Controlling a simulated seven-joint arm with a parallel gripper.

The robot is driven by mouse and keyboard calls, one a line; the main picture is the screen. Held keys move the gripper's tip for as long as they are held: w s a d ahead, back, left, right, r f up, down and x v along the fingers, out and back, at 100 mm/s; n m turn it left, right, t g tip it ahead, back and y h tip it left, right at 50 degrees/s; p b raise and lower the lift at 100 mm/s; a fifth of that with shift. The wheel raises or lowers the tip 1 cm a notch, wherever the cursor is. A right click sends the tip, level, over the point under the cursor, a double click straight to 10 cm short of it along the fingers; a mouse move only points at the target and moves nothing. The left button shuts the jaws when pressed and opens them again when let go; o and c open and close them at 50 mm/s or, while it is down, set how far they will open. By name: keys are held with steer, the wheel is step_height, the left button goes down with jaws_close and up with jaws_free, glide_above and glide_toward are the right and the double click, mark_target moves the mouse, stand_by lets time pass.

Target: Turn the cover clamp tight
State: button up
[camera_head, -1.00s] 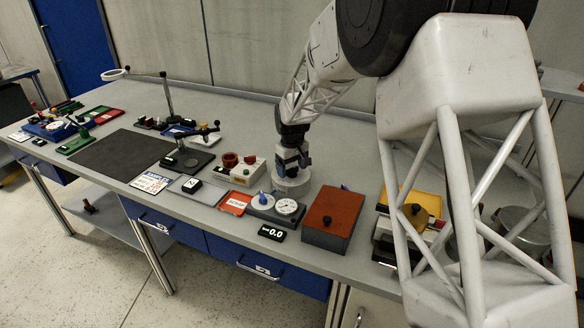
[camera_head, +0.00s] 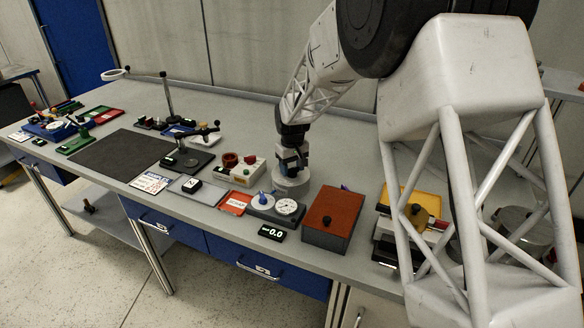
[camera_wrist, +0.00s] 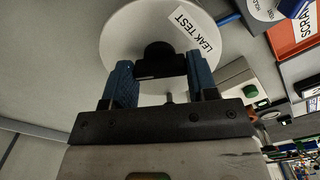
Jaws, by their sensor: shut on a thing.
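A round pale drum-like housing (camera_head: 292,184) stands on the bench just behind the dial unit in the head view. In the wrist view its round face (camera_wrist: 120,38) fills the top middle and carries a white "LEAK TEST" label (camera_wrist: 197,30). A black clamp knob (camera_wrist: 160,58) sits on that face. My gripper (camera_wrist: 162,72) has its two blue fingers on either side of the knob and is shut on it. In the head view my gripper (camera_head: 292,166) points down over the housing, and the knob is hidden there.
A red-topped box (camera_head: 333,213) stands close on the right. A red tray (camera_head: 236,202) lies to the left. The bench behind is clear.

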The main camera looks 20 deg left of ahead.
steer(key=m, duration=0.5)
steer(key=shift+m, duration=0.3)
steer(key=m, duration=0.5)
stand_by(0.4)
steer(key=o, duration=0.9)
steer(key=shift+o, duration=0.2)
steer(key=shift+r, duration=0.1)
steer(key=shift+r, duration=3.8)
